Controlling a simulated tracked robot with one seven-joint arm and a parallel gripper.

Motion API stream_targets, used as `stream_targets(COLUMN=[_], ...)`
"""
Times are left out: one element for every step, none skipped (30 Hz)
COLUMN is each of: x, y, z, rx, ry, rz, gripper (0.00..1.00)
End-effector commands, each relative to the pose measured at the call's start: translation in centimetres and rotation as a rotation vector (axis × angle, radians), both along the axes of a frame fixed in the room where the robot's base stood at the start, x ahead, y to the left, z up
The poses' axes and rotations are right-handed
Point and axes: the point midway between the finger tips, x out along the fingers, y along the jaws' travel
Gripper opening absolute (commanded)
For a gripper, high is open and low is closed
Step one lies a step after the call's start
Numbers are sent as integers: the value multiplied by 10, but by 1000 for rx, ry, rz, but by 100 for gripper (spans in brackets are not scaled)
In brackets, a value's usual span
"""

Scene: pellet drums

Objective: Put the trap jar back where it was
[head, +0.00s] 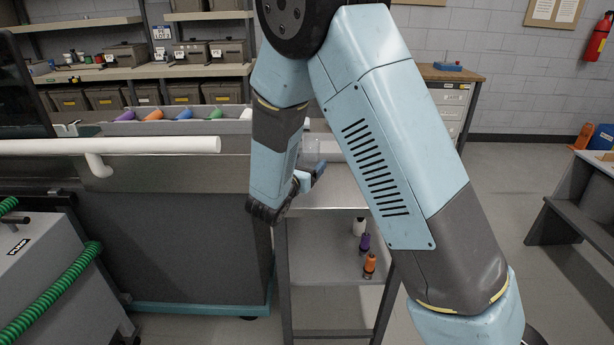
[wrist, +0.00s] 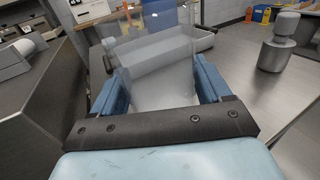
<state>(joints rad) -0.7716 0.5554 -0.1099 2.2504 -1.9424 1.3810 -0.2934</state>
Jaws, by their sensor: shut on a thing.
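The trap jar (wrist: 150,52) is clear and see-through, and my gripper (wrist: 160,88) is shut on it, with one blue finger on each side. In the head view the jar (head: 309,149) shows faintly above the steel table, beside my arm. My gripper (head: 312,178) is partly hidden there by my own arm. The jar looks roughly upright. I cannot tell whether its base touches the steel table top (head: 338,196) or is held just above it.
A steel canister with a knob (wrist: 273,52) stands at the right in the wrist view. A white pipe (head: 150,146) crosses at left, before a row of coloured bottles (head: 184,114). Several bottles (head: 366,242) stand on the table's lower shelf. A grey cabinet (head: 45,275) is at front left.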

Motion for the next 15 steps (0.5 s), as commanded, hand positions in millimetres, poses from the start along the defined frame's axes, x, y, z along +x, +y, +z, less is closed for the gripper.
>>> stream_targets(x=[3, 5, 6, 7, 7, 8, 9, 10, 12, 13, 12, 12, 12, 12, 12], y=[0, 0, 0, 0, 0, 0, -1, -1, -1, -2, -1, -1, -1, -1, -1], z=[-4, -5, -6, -7, -8, -9, -10, -12, -15, -18, -21, -26, -30, -34, -38], rx=[-1, 0, 0, 1, 1, 1, 1, 0, 0, -1, -2, -2, -2, -2, -2], ry=[0, -1, -1, -2, -2, -2, -2, -1, -1, 0, 1, 1, 1, 1, 0], rz=[0, 0, 0, 0, 0, 0, 0, -1, -1, -1, -1, -1, -1, -1, -1], gripper=[39, 39, 39, 39, 39, 39, 39, 39, 39, 39, 39, 39, 39, 39, 39])
